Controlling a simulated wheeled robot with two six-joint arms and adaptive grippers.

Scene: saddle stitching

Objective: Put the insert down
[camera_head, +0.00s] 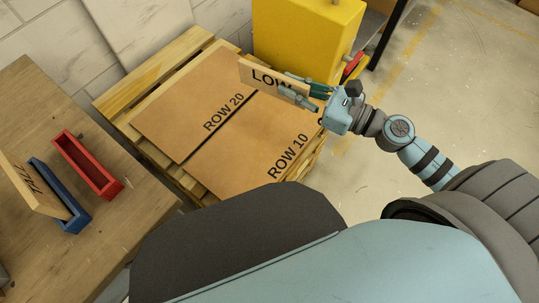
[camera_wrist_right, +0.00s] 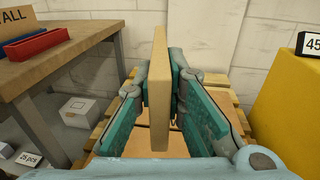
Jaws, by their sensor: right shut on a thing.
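The insert, a thin tan board marked "LOW" (camera_head: 262,76), is held on edge by my right gripper (camera_head: 299,89) above the pallet boards. In the right wrist view the insert (camera_wrist_right: 160,90) stands upright between the two teal finger pads of the right gripper (camera_wrist_right: 168,95). Below it lie two flat brown boards, one marked "ROW 20" (camera_head: 185,105) and one marked "ROW 10" (camera_head: 245,155). I cannot tell the exact gap between the insert and the boards. My left gripper is not in view.
A wooden pallet (camera_head: 150,90) bears the boards. A wooden table (camera_head: 110,230) at left holds a red tray (camera_head: 88,165), and a blue tray (camera_head: 60,195) with a "TALL" board (camera_head: 30,185) in it. A yellow block (camera_head: 300,40) stands behind the pallet. Floor at right is clear.

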